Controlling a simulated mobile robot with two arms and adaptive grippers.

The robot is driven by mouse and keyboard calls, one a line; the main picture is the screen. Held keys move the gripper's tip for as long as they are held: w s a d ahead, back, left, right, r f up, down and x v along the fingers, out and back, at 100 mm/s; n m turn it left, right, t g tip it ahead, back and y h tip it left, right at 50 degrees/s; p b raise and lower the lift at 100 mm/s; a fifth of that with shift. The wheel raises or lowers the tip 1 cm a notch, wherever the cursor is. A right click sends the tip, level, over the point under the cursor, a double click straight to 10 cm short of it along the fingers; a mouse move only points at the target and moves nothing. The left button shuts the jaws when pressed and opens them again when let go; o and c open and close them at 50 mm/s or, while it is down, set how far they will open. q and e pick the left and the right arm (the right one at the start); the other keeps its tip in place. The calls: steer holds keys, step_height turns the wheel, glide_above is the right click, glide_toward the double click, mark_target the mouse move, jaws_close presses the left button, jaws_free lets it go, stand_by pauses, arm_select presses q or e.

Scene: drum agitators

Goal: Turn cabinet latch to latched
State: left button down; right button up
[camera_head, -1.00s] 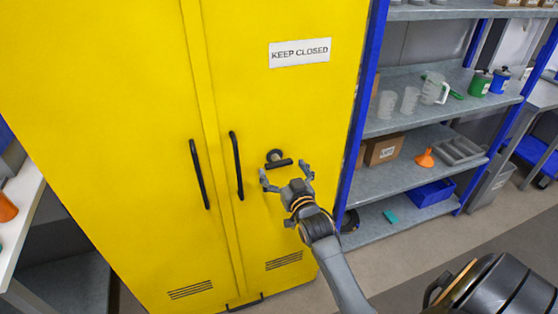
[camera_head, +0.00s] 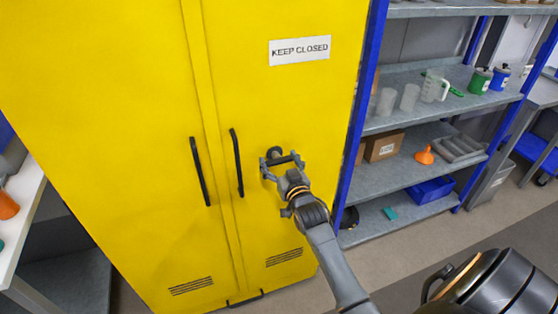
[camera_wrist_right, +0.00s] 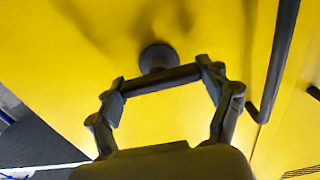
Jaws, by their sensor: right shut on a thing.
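The yellow cabinet (camera_head: 150,110) stands with both doors shut. The cabinet latch (camera_head: 275,154) is a dark round knob with a bar, on the right door beside the black door handle (camera_head: 236,163). My right gripper (camera_head: 283,161) is at the latch with its fingers around the two ends of the bar. In the right wrist view the latch bar (camera_wrist_right: 165,79) lies between the fingertips of my right gripper (camera_wrist_right: 163,80), in front of its round base (camera_wrist_right: 157,57). The bar looks roughly horizontal in the head view. My left gripper is not in view.
A second black handle (camera_head: 199,171) is on the left door. A "KEEP CLOSED" sign (camera_head: 299,50) is above the latch. A blue-framed shelf (camera_head: 361,100) with cups, boxes and bins stands close to the cabinet's right side. A white table (camera_head: 20,215) is at the left.

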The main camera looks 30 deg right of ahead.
steer(key=m+p, duration=0.1)
steer(key=m, duration=0.2)
steer(key=shift+r+m, duration=0.1)
steer(key=shift+m, duration=0.3)
steer(key=m+p, duration=0.1)
steer(key=m, duration=0.3)
steer(key=shift+d+m, duration=0.1)
steer(key=shift+m, duration=0.2)
steer(key=m, duration=0.4)
steer(key=shift+f+m, duration=0.2)
steer(key=shift+m, duration=2.5)
steer(key=o, duration=1.1)
